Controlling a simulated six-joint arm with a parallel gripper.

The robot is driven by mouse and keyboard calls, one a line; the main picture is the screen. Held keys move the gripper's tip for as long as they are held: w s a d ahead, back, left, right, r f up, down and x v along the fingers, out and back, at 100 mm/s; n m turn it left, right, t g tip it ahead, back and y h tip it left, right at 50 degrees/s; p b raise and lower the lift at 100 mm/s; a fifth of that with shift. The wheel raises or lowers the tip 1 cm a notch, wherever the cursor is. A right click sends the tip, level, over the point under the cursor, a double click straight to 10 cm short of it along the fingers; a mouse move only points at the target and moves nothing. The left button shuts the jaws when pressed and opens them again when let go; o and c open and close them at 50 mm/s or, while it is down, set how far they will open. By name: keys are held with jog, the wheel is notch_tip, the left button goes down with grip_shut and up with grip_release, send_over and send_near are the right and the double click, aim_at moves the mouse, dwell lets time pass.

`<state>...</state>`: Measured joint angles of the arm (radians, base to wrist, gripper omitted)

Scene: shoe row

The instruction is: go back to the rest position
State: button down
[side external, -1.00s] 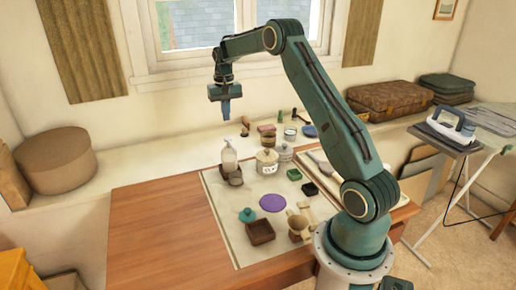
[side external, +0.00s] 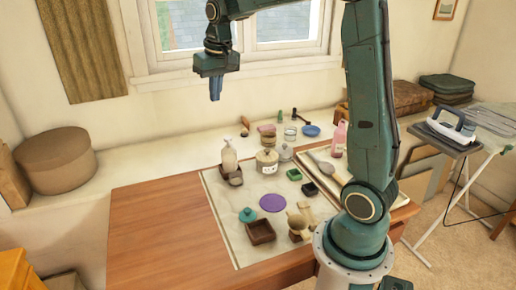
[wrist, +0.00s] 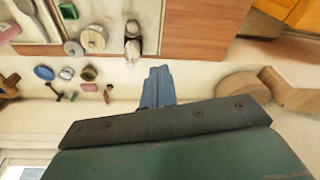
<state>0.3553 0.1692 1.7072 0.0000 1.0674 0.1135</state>
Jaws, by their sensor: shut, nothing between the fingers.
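My gripper (side external: 215,88) hangs high in the air in front of the window, above the far side of the work table, in the side view. Its blue fingers are shut with nothing between them; they also show in the wrist view (wrist: 157,88). No object touches it. Below it on the mat (side external: 222,213) stand a pump bottle (side external: 229,158) and a lidded white jar (side external: 267,161), well apart from the fingers.
The mat also holds a purple disc (side external: 272,202), a brown tray (side external: 261,232) and small green and black boxes. A pink bottle (side external: 339,135) stands at the right. A round box (side external: 55,160) sits on the left ledge. The air around my gripper is clear.

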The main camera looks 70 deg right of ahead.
jog(key=s+a+r+n+t, duration=0.2)
jog(key=s+a+r+n, duration=0.1)
jog(key=s+a, duration=0.8)
jog(key=s+a+f+n, duration=0.1)
jog(key=s+a+f, duration=0.1)
jog(key=s, duration=0.4)
jog(key=s+a+f+n+t, duration=0.1)
jog(key=s+a+f, duration=0.1)
jog(key=s, duration=0.4)
jog(key=shift+t+y, duration=0.3)
jog(key=shift+y, duration=0.1)
